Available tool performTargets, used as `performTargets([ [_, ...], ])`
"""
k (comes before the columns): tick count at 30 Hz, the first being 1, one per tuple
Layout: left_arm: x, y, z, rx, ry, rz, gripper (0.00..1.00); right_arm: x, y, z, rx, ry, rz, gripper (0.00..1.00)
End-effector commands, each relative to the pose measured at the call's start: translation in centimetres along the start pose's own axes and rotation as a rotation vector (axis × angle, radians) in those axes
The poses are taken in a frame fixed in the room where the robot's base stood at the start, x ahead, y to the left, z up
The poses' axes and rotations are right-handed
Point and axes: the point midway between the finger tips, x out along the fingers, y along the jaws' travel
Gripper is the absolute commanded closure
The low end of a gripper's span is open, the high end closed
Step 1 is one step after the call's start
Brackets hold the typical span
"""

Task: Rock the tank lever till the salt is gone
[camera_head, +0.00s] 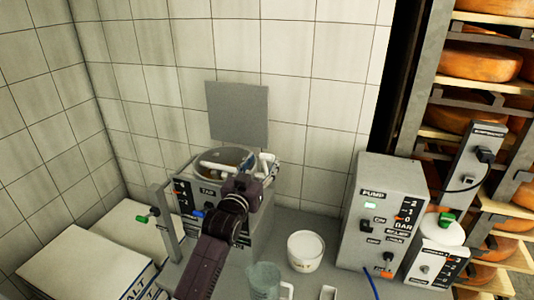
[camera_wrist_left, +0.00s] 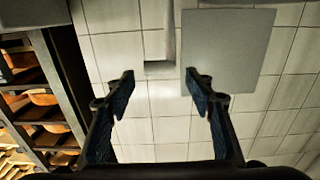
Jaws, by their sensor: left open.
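The tank (camera_head: 184,191) is a grey box with a round opening on top, beside the tiled wall. A brownish liquid surface (camera_head: 236,157) shows in the opening. A pale bar (camera_head: 217,166) lies across the rim; I cannot tell if it is the lever. Salt grains cannot be made out. My left gripper (camera_head: 250,182) is over the tank's front right edge, and my arm hides part of the tank's front. In the left wrist view its two fingers (camera_wrist_left: 160,88) are spread with nothing between them. My right gripper is not in view.
A grey pump box (camera_head: 385,215) stands right of a white tub (camera_head: 305,250) and a clear jug (camera_head: 264,280). White salt sacks (camera_head: 85,266) lie at left. A grey panel (camera_head: 237,113) is on the wall. A rack of cheese wheels (camera_head: 480,62) stands at right.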

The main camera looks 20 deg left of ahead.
Motion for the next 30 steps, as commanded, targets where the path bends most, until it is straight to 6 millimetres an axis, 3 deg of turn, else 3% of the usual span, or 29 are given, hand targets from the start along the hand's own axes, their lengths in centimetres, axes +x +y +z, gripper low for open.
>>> performTargets([
  [9,3.7,0.0,-0.1,0.0,-0.001,0.0,0.51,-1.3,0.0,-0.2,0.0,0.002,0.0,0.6],
  [23,4.6,0.1,0.1,0.0,-0.001,0.001,0.51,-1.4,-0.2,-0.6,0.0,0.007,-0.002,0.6],
  [30,4.6,0.1,0.1,0.0,-0.001,0.001,0.76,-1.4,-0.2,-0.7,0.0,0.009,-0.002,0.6],
])
